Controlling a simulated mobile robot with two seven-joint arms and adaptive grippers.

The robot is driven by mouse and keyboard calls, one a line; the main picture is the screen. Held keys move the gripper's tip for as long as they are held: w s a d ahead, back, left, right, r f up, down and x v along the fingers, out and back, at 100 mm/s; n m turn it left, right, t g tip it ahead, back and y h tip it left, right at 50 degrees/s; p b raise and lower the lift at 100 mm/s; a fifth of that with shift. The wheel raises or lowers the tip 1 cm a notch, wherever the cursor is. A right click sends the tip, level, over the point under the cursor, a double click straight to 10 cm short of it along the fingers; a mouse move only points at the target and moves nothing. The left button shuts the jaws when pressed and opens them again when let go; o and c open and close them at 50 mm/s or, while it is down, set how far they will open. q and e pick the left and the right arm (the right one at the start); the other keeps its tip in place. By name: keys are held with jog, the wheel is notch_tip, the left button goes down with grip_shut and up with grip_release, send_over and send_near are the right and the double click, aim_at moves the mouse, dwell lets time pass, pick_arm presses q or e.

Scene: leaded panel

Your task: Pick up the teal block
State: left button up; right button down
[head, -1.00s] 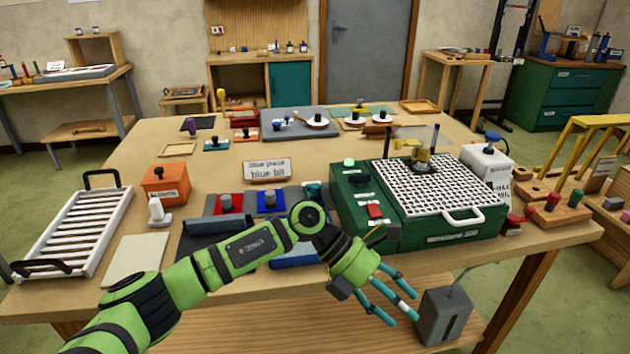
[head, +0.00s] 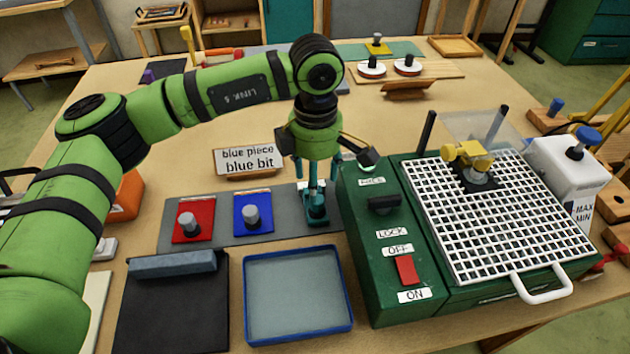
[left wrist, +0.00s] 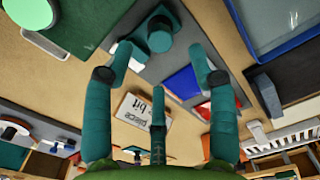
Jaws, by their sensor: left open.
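The teal block (head: 318,216) with a round knob sits at the right end of a dark grey strip, beside the green machine. It also shows in the left wrist view (left wrist: 155,38), just beyond my fingertips. My left gripper (head: 313,186) points down over it with its fingers spread. In the left wrist view my left gripper (left wrist: 160,68) is open and empty, with no finger closed on the knob. The fingers partly hide the block in the head view, and whether they touch it I cannot tell. My right gripper is not in view.
The green machine (head: 372,270) with its white grid (head: 500,215) stands close to the right. A red plate (head: 194,220) and a blue plate (head: 253,213) lie left on the strip. A sign (head: 250,160) stands behind. A blue-rimmed tray (head: 298,335) lies in front.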

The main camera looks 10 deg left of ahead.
aim_at(316, 214)
pick_arm(q)
jog(key=shift+s+f, duration=0.2)
jog(key=shift+f, duration=0.15)
jog(key=shift+s+f+p, duration=0.2)
jog(key=shift+f+p, duration=0.6)
jog(key=shift+p, duration=0.1)
jog(key=f, duration=0.1)
jog(key=f+p, duration=0.1)
jog(key=f, duration=0.1)
jog(key=shift+w+f, duration=0.3)
jog(key=shift+f, duration=0.3)
jog(key=c, duration=1.2)
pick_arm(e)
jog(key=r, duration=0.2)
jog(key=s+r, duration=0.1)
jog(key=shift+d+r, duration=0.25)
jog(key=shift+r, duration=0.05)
